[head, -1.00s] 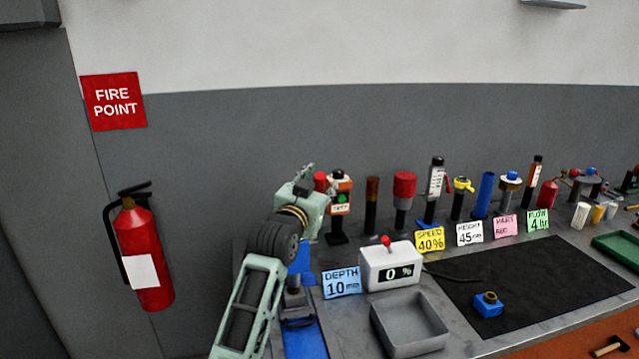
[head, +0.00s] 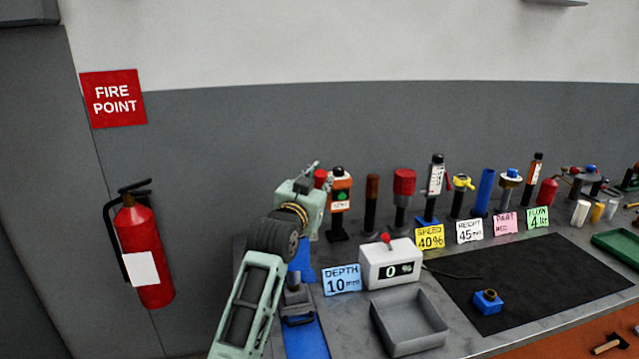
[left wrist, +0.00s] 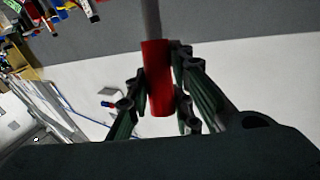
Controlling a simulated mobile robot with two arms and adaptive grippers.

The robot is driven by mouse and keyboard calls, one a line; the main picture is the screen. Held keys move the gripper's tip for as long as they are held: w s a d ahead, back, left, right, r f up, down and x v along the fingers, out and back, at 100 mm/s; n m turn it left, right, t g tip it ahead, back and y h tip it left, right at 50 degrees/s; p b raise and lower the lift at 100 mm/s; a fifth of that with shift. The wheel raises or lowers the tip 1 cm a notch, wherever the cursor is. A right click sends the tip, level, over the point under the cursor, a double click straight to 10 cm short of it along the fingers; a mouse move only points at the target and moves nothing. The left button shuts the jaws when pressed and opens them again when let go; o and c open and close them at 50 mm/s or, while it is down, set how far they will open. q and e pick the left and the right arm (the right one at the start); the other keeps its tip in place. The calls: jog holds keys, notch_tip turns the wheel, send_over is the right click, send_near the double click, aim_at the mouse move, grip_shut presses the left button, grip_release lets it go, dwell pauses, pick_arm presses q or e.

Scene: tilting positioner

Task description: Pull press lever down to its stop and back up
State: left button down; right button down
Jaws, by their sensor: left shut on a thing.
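The press lever ends in a red grip (left wrist: 158,80) on a grey rod (left wrist: 151,20), seen in the left wrist view. My left gripper (left wrist: 159,85) is shut on this red grip, with one finger on each side of it. In the head view my left gripper (head: 316,184) is raised at the left end of the bench, and the red grip (head: 320,178) shows just beyond it. The blue press body (head: 302,262) stands behind my left arm and is largely hidden by it. My right gripper is in neither view.
Right of the press are a blue DEPTH card (head: 341,281), a white counter box (head: 390,264) reading 0 % and a grey tray (head: 408,322). Several upright controls line the back. A fire extinguisher (head: 145,250) hangs at left.

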pick_arm(q)
jog(key=shift+d+f, duration=0.1)
jog(key=shift+f, duration=0.05)
jog(key=shift+s+d+f+b, duration=0.1)
jog(key=shift+s+f+b, duration=0.3)
jog(key=shift+b, duration=0.35)
jog(key=s+d+f+m+t+h+b, duration=0.2)
jog(key=s+f+m+t+b, duration=0.3)
jog(key=b, duration=0.9)
jog(key=shift+s+d+f+h, duration=0.4)
jog(key=shift+s+f+h, duration=0.4)
jog(key=shift+s, duration=1)
jog(key=shift+r, duration=0.15)
jog(key=c, duration=1.6)
grip_release()
jog(key=shift+o, duration=0.2)
jog(key=v, duration=1.2)
